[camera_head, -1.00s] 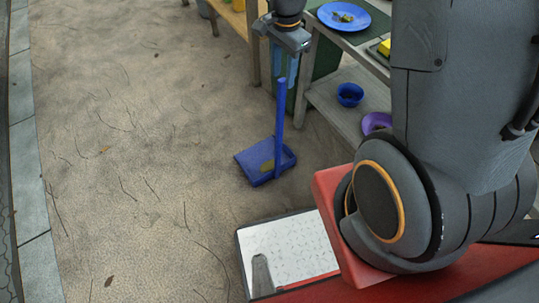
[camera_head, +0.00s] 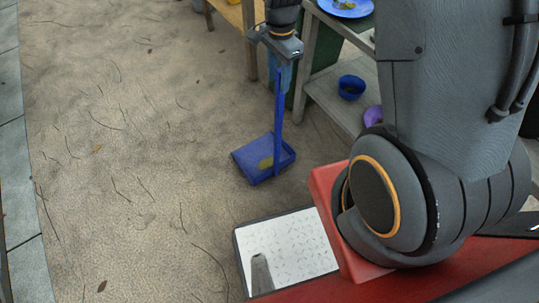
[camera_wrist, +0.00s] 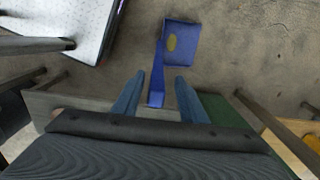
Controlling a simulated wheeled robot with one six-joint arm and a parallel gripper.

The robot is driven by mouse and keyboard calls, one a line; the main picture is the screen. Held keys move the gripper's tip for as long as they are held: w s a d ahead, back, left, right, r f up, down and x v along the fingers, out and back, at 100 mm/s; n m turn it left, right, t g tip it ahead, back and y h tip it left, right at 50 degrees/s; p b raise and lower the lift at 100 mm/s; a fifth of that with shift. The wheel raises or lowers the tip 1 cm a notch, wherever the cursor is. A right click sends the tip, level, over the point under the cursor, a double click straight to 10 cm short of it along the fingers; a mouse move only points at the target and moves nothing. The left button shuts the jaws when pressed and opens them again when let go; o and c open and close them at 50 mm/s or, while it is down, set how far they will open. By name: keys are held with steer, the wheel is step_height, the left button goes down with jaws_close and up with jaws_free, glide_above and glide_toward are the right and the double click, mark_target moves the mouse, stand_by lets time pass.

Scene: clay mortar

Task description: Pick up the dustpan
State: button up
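The blue dustpan (camera_head: 262,158) stands on the sandy ground with its long handle (camera_head: 278,110) upright. A yellowish-brown patch shows in its pan. My gripper (camera_head: 279,76) points down over the top of the handle. In the wrist view the dustpan (camera_wrist: 181,45) lies ahead, and its handle end sits between the two blue fingertips of my gripper (camera_wrist: 156,84). The fingers are apart, with a gap on both sides of the handle. In the head view the finger tips overlap the handle top, so contact there is hard to judge.
A grey shelf (camera_head: 345,108) with a blue bowl (camera_head: 351,87), a purple bowl (camera_head: 373,117) and a blue plate (camera_head: 346,6) stands right of the handle. A wooden table leg (camera_head: 250,55) is behind. Open ground (camera_head: 120,150) lies to the left.

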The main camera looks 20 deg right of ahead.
steer(key=f, duration=0.5)
steer(key=shift+s+d, duration=0.15)
steer(key=shift+d, duration=0.1)
jaws_close()
stand_by(1.2)
